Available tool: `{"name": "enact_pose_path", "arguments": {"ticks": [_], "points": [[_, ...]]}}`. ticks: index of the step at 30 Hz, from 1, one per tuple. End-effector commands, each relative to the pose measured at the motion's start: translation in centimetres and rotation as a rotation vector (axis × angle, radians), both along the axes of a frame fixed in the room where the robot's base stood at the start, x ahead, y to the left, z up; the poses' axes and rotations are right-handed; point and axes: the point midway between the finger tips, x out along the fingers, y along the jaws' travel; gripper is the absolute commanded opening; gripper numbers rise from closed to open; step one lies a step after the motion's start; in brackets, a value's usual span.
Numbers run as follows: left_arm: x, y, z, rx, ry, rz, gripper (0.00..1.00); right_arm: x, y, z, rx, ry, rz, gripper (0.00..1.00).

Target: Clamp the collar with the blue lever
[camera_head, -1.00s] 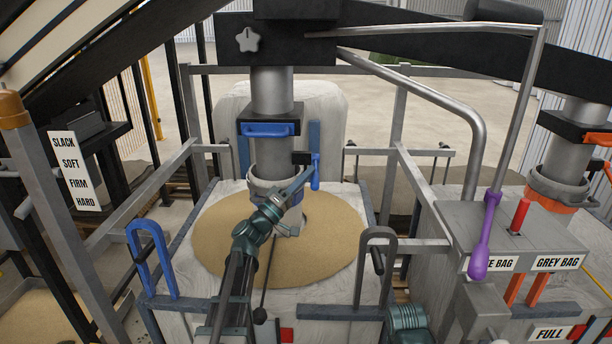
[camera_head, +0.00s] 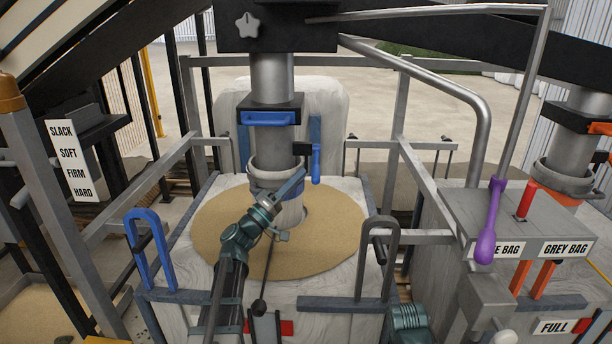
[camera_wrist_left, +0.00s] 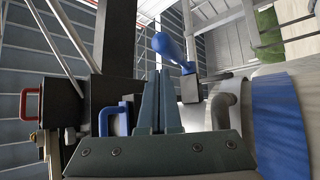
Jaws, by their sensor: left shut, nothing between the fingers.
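The grey collar (camera_head: 259,165) rings the vertical spout above the sand-coloured bag top. The blue lever (camera_head: 316,164) hangs nearly upright from a black block on the collar's right side. In the left wrist view the lever's rounded blue end (camera_wrist_left: 168,45) shows beyond and slightly right of the fingertips. My left gripper (camera_head: 299,178) is shut and empty, just below and left of the lever, in front of the spout. Its fingers (camera_wrist_left: 158,78) are together in the wrist view, and a gap to the lever seems to show. My right gripper is not in view.
A blue handle (camera_head: 268,118) sits on the black gate above the collar. A purple lever (camera_head: 487,225) and red switch (camera_head: 526,200) are on the right-hand box.

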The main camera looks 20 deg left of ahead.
Motion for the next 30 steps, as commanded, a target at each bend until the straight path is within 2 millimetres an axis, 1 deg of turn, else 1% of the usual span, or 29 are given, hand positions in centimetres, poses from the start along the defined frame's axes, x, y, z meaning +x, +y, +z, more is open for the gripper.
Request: {"name": "enact_pose_path", "arguments": {"ticks": [1, 3, 9, 12, 19, 30], "points": [[-1.2, 0.6, -1.3, 0.002, 0.0, 0.004, 0.0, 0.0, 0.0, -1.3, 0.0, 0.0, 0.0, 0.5], [-2.4, 1.3, -2.1, 0.001, 0.0, 0.003, 0.0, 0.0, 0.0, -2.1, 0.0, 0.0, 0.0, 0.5], [-5.2, 3.1, -3.8, 0.0, 0.0, 0.002, 0.0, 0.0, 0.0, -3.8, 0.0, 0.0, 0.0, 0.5], [-6.2, 3.7, -4.4, 0.001, 0.0, 0.002, 0.0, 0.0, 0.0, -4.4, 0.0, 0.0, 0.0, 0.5], [-7.3, 4.4, -4.9, 0.0, 0.0, 0.0, 0.0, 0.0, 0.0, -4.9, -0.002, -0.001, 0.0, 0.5], [-7.3, 4.5, -4.9, 0.001, 0.0, -0.001, 0.0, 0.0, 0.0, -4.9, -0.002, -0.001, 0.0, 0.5]]}}
